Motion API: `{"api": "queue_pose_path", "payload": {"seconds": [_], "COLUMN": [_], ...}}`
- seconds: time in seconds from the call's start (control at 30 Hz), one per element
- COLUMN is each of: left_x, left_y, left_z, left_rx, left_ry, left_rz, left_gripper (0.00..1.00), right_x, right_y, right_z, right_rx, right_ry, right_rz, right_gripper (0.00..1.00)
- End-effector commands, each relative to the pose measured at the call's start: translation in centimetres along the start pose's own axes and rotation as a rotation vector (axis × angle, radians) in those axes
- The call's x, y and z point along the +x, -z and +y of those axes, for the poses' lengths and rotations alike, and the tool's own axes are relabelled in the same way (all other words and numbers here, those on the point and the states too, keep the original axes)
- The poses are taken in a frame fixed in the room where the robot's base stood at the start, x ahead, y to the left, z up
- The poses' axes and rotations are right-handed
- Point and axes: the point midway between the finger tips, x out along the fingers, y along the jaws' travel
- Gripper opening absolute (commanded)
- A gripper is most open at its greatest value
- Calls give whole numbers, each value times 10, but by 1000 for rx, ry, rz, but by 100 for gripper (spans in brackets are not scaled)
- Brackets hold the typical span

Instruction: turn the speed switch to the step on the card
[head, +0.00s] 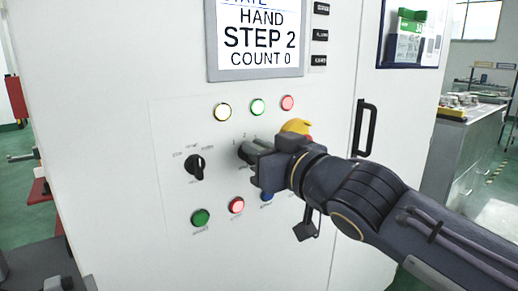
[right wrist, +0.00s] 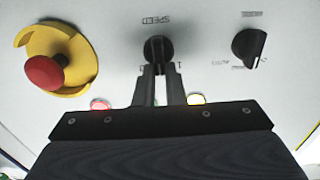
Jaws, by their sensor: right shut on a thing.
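The speed switch (head: 243,152) is a black knob on the white control panel. The screen (head: 254,38) above reads HAND, STEP 2, COUNT 0. A green and white card (head: 408,38) is in a dark-framed board at upper right; its text is too small to read. My left gripper is not in view.
A second black selector knob (head: 195,167) sits left of the speed switch. A yellow emergency stop with a red button (right wrist: 45,72) is close beside my right gripper. Lit lamps (head: 258,106) are above, green and red buttons (head: 201,217) below. A door handle (head: 365,128) is at right.

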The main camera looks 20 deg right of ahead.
Motion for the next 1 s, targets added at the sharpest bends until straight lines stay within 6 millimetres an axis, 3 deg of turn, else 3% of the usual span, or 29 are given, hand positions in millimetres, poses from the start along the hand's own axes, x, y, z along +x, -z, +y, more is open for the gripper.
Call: {"api": "queue_pose_path", "payload": {"seconds": [0.37, 1.0], "left_x": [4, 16], "left_y": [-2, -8], "left_z": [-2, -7], "left_rx": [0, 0], "left_ry": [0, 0], "left_rz": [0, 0], "left_gripper": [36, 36], "right_x": [0, 0], "right_y": [-1, -4], "right_z": [-2, -10], "right_rx": [-82, -588], "right_ry": [1, 1], "right_rz": [0, -1], "right_gripper": [0, 0]}}
